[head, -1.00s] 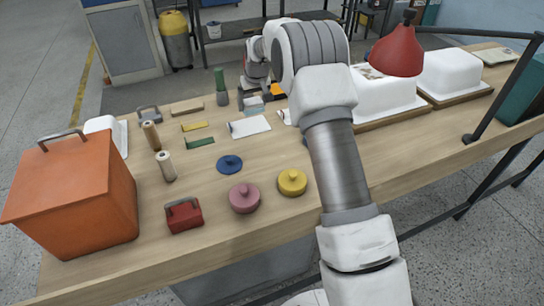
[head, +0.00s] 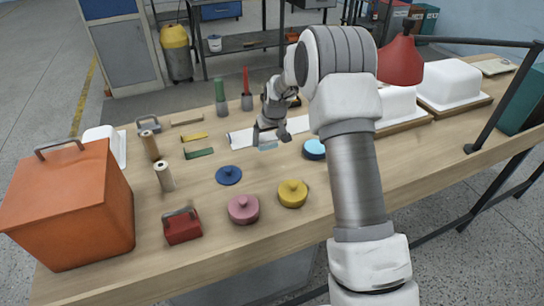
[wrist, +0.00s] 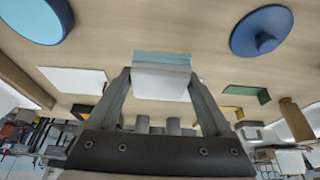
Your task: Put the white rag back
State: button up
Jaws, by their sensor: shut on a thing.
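My gripper (head: 269,139) is over the middle of the wooden table, fingers pointing down. It is shut on a small folded block, white with a pale blue layer, which I take for the white rag (wrist: 162,82). In the head view its pale blue part (head: 268,146) shows under the fingers. In the wrist view both fingers press its sides. I cannot tell whether it touches the table. A white sheet (head: 241,137) lies flat left of the gripper, and another white sheet (head: 297,124) lies to its right, partly behind my arm.
A dark blue lid (head: 229,175), a yellow lid (head: 293,193) and a light blue lid (head: 314,149) lie in front. Green-handled (head: 220,92) and red-handled (head: 246,80) tools stand behind. White tub shells (head: 448,84) are at right, an orange box (head: 70,210) at left.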

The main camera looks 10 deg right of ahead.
aim_at(271, 147)
jog(key=shift+s+d+f, duration=0.3)
jog(key=shift+s+f, duration=0.1)
jog(key=shift+s, duration=0.2)
jog(key=shift+s+d+f, duration=0.3)
jog(key=shift+s+f, duration=0.05)
jog(key=shift+s, duration=0.25)
jog(key=shift+f, duration=2.05)
jog(key=shift+f, duration=0.1)
jog(key=o, duration=1.1)
